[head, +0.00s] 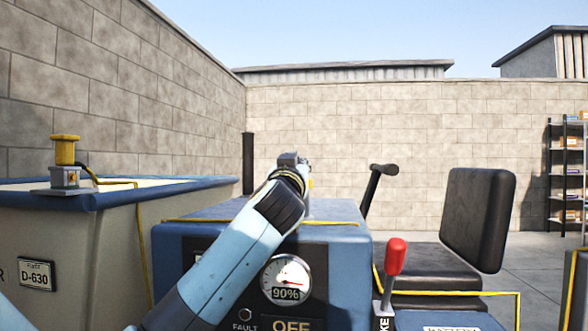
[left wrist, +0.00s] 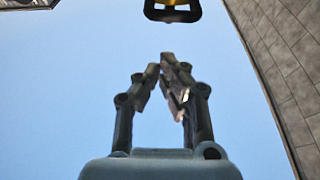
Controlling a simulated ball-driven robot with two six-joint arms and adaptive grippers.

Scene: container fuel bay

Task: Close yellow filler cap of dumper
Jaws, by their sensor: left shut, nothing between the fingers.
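My left arm comes in from the lower left in the head view and crosses in front of the dumper's blue housing (head: 190,245). My left gripper (head: 290,157) is above the housing top, small and partly hidden by its own wrist. In the left wrist view its fingertips (left wrist: 168,72) are together with nothing between them. A black-rimmed part with a yellow centre (left wrist: 172,10) shows beyond the fingertips, cut by the top edge and apart from them; I cannot tell whether it is the filler cap. In the head view a small yellow bit (head: 310,183) shows just right of my wrist, mostly hidden.
A grey tub (head: 60,240) with plate D-630 stands left, a yellow-topped device (head: 65,150) on its rim. A gauge (head: 286,279) reads 90%. A red-knobbed lever (head: 395,257), black lever (head: 377,180) and seat (head: 480,220) stand right. Block walls enclose the bay.

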